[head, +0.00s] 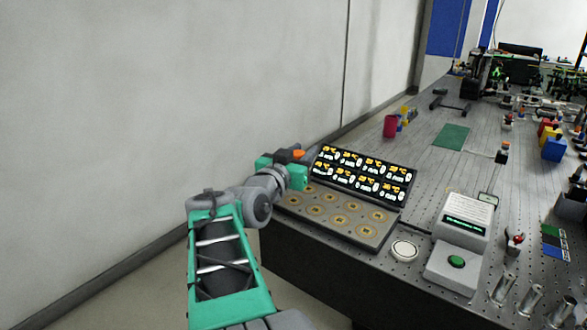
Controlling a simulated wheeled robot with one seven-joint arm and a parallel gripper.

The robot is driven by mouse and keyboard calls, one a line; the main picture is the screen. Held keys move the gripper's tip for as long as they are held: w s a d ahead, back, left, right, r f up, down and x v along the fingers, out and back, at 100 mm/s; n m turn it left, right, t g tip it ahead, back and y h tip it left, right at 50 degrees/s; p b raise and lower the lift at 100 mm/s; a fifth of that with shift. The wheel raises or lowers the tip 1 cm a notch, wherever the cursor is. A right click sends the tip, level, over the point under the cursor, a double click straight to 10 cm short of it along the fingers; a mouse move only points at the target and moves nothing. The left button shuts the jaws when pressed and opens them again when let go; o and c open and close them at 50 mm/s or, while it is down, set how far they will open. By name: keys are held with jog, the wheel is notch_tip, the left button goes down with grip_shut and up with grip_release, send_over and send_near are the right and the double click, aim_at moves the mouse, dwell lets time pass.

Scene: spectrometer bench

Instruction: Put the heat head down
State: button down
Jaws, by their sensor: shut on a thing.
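My gripper (284,170), with green fingers, is at the left end of the station with the lit display panel. It is shut on a small dark piece with an orange part, which I take to be the heat head (298,154). The heat head shows just above the fingers, and most of it is hidden by them. Gripper and heat head overlap the panel's left edge in the picture. I cannot tell how high they are above the bench.
The display panel (364,176) stands tilted behind a grey plate (338,217) with several gold-ringed round spots. A white disc (404,250) and a box with a green button (456,262) are to the right. The bench (425,165) has bare room behind the panel.

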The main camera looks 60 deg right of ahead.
jog(key=f, duration=0.1)
jog(key=w+d+f, duration=0.1)
jog(key=f, duration=0.1)
jog(key=f+b, duration=0.1)
jog(key=f, duration=0.1)
jog(key=shift+w+d, duration=0.3)
jog(key=shift+d, duration=0.1)
jog(key=shift+f, duration=0.25)
jog(key=shift+w+a, duration=0.1)
jog(key=shift+a, duration=0.05)
jog(key=shift+f, duration=0.2)
jog(key=c, duration=1.1)
grip_release()
jog(key=shift+o, duration=0.2)
jog(key=shift+r, duration=0.15)
